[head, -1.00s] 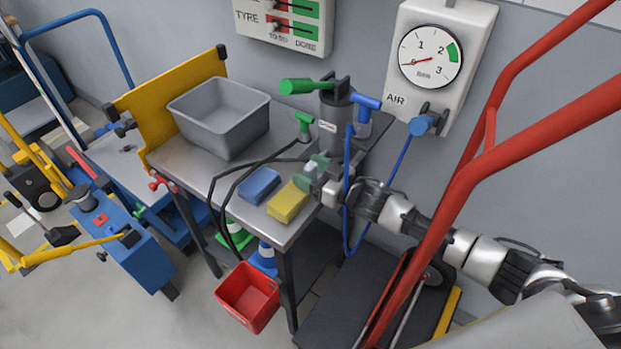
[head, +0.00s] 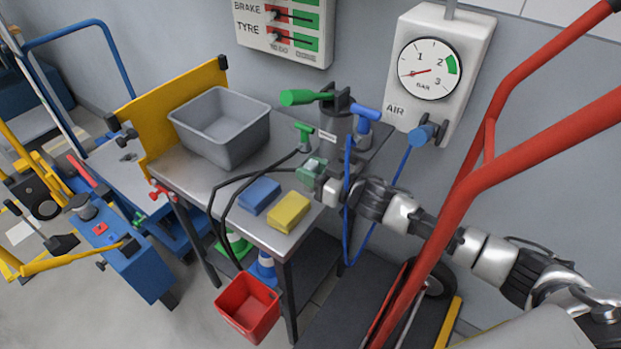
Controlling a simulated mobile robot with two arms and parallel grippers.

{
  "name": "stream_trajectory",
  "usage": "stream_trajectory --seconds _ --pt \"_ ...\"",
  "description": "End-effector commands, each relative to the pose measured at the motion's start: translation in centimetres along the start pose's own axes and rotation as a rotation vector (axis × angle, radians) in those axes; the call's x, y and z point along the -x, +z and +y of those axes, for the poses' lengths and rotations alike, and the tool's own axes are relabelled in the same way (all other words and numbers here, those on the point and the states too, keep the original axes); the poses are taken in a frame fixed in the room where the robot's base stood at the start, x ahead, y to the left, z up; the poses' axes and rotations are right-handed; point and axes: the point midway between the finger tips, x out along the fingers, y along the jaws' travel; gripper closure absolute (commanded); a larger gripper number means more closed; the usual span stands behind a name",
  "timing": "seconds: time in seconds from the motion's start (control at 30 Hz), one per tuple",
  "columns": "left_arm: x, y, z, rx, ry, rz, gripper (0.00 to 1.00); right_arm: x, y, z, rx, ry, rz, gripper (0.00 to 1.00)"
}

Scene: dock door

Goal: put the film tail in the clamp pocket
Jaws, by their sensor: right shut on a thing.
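I cannot make out a film tail or a clamp pocket in the head view. My right gripper (head: 318,180) is at the right part of the grey metal table (head: 188,176), reaching in from the right. It is shut on a small green block (head: 311,168), partly hidden by the fingers. I cannot tell whether the block touches the tabletop. A yellow block (head: 289,211) and a blue block (head: 259,195) lie on the table to the left of the gripper. My left gripper is not in view.
A grey bin (head: 223,135) stands on the table's left part. A grey cylinder with a green handle (head: 307,97) stands behind my gripper, near a blue hose (head: 348,165). A red bin (head: 247,307) is at the table's front. Red rails (head: 450,215) cross before my right arm.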

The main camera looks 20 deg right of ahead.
Motion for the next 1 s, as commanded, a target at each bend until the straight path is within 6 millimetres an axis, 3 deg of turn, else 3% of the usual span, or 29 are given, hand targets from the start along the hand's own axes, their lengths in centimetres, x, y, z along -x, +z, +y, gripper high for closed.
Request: stream_trajectory --seconds 0.5,0.73,1.0 --pt "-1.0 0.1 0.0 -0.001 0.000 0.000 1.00 12.4 0.5 -0.1 -0.003 0.000 -0.007 0.93" --pt "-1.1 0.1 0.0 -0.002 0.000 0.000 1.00 15.8 0.4 -0.1 -0.003 0.000 -0.006 0.93" --pt "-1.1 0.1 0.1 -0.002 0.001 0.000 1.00 17.7 0.2 0.0 -0.001 0.000 -0.002 0.93"
